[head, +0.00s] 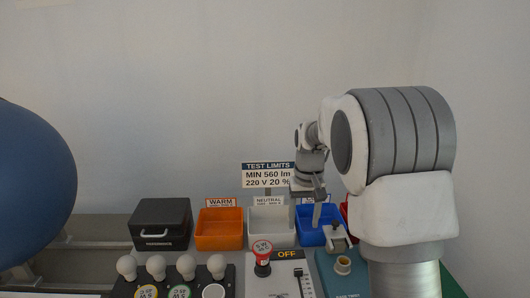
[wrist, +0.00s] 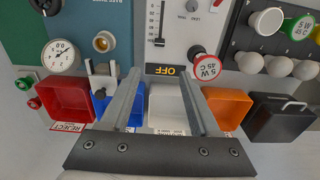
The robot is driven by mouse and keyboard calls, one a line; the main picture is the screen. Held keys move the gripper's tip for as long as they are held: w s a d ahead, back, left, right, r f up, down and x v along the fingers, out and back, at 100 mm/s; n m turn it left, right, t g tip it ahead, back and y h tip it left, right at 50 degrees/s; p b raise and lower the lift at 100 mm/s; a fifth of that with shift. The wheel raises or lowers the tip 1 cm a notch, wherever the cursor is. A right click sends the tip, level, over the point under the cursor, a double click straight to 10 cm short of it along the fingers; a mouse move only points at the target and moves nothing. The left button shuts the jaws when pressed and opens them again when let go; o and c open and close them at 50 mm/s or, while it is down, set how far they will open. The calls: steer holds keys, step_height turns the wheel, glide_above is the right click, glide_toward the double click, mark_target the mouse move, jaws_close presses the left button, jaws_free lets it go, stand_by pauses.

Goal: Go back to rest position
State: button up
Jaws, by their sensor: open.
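My gripper (head: 304,220) hangs above the bins at the right of centre in the head view, fingers pointing down. In the wrist view my gripper (wrist: 160,68) has its two fingers wide apart with nothing between them. The white neutral bin (head: 272,234) and the blue bin (head: 310,237) lie below or behind it; the exact height above them is unclear. In the wrist view the white bin (wrist: 165,106) shows between the fingers and the blue bin (wrist: 101,103) is partly hidden by the left finger.
The orange warm bin (head: 219,237), black box (head: 160,222) and bulb rack (head: 175,279) stand left. A red-banded piece labelled 5 W 45 C (head: 262,250) is by the OFF panel (head: 287,254). A brass socket (head: 343,265) stands right. The red reject bin (wrist: 66,97) shows in the wrist view.

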steer(key=s+r+t, duration=0.2)
steer(key=s+r, duration=0.6)
steer(key=s+r+t, duration=0.3)
steer(key=s, duration=1.7)
steer(key=shift+s, duration=0.2)
steer(key=shift+w+r, duration=0.1)
